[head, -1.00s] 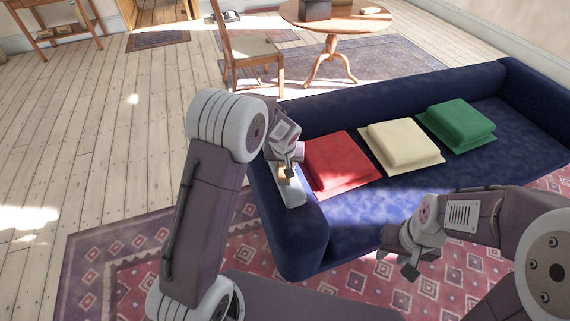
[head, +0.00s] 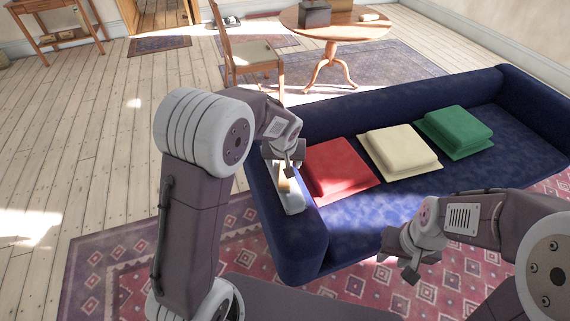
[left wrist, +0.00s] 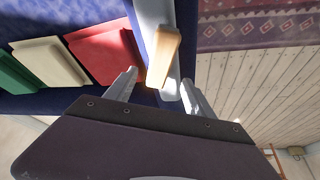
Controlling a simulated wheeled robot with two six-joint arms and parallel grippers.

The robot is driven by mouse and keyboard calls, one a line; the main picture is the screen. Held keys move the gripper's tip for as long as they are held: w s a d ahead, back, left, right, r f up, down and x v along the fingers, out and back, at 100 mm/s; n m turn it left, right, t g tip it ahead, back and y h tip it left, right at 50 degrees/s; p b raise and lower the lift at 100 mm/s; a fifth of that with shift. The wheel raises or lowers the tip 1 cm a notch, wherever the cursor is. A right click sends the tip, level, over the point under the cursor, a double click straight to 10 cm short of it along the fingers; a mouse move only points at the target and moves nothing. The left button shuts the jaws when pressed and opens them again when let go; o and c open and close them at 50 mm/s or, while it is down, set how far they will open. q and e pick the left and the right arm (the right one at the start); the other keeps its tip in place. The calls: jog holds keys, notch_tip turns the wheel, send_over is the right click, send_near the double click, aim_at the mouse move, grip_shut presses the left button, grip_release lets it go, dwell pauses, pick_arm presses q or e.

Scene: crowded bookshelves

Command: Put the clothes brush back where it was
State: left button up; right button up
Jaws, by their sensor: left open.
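The clothes brush (left wrist: 164,57), a light wooden block, lies on a pale grey strip (left wrist: 169,90) over the sofa's left arm. The strip shows in the head view (head: 292,202), where my left gripper partly hides the brush (head: 284,187). My left gripper (left wrist: 160,86) is open above that arm, pointing down. In the left wrist view the brush lies between and beyond its fingertips, and I see no grip on it. My right gripper (head: 397,262) is open and empty in front of the sofa.
Red (head: 338,168), cream (head: 399,150) and green (head: 455,129) folded cloths lie on the blue sofa (head: 360,220) beside the arm. A chair (head: 248,55) and round table (head: 335,20) stand behind. Floor at left is clear.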

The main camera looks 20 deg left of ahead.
pick_arm(q)
jog(key=s+a+f+m+g, duration=0.1)
jog(key=s, duration=0.9)
jog(key=s+a+m+g+h, duration=0.1)
jog(key=s+a+g, duration=0.1)
jog(key=s, duration=0.9)
jog(key=shift+a+f, duration=0.15)
jog(key=shift+f, duration=0.25)
notch_tip(320, 180, up, 19)
jog(key=p, duration=1.9)
jog(key=shift+r+p, duration=0.15)
jog(key=shift+p, duration=0.2)
